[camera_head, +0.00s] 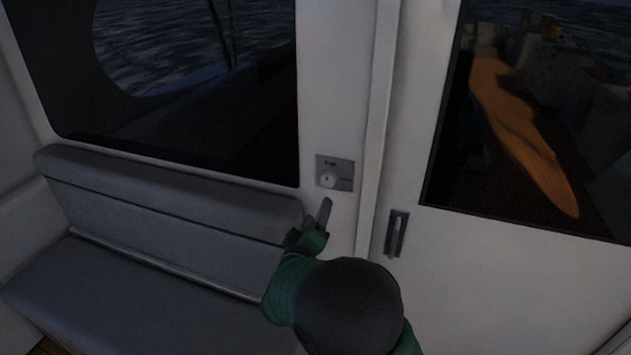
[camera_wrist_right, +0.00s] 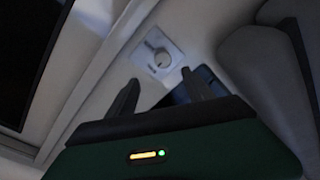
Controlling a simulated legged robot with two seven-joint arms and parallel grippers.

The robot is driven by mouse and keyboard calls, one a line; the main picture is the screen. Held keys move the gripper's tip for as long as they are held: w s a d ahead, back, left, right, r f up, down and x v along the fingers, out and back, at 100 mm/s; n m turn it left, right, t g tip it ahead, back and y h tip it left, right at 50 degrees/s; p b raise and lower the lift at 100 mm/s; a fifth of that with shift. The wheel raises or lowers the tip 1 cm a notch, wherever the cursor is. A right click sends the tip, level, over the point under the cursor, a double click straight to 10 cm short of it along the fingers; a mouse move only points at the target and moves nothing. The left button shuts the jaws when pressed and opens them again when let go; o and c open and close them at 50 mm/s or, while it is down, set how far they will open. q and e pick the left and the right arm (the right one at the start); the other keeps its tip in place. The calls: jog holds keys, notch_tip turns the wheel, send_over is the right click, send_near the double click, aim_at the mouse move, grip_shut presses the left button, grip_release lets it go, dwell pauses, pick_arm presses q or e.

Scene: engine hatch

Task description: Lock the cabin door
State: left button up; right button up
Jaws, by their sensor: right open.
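The lock is a round knob (camera_head: 328,179) on a small grey plate, set in the white wall left of the cabin door (camera_head: 520,275). The knob also shows in the right wrist view (camera_wrist_right: 162,58), beyond my fingers. My right gripper (camera_head: 317,222) is just below the lock plate and apart from it. In the wrist view its two fingers (camera_wrist_right: 160,90) are spread with nothing between them. The door has a dark recessed handle (camera_head: 396,234) at its left edge. The door looks closed against the frame. My left gripper is not in view.
A grey padded bench (camera_head: 150,260) runs along the wall at the left, close to my right arm. A dark window (camera_head: 200,90) is above it. A vertical frame post (camera_head: 377,120) stands between lock and door. The space before the door's lower right is clear.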

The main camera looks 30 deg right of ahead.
aim_at(328, 183)
jog(key=x, duration=0.4)
jog(key=p+x, duration=0.1)
jog(key=x, duration=0.7)
jog(key=shift+w+a+f, duration=0.15)
jog(key=shift+w+a, duration=0.2)
jog(key=shift+w, duration=0.05)
jog(key=shift+w+d+f+p, duration=0.1)
jog(key=shift+w+d+p, duration=0.2)
jog(key=shift+d, duration=0.4)
jog(key=shift+a, duration=0.2)
jog(key=c, duration=0.8)
grip_shut()
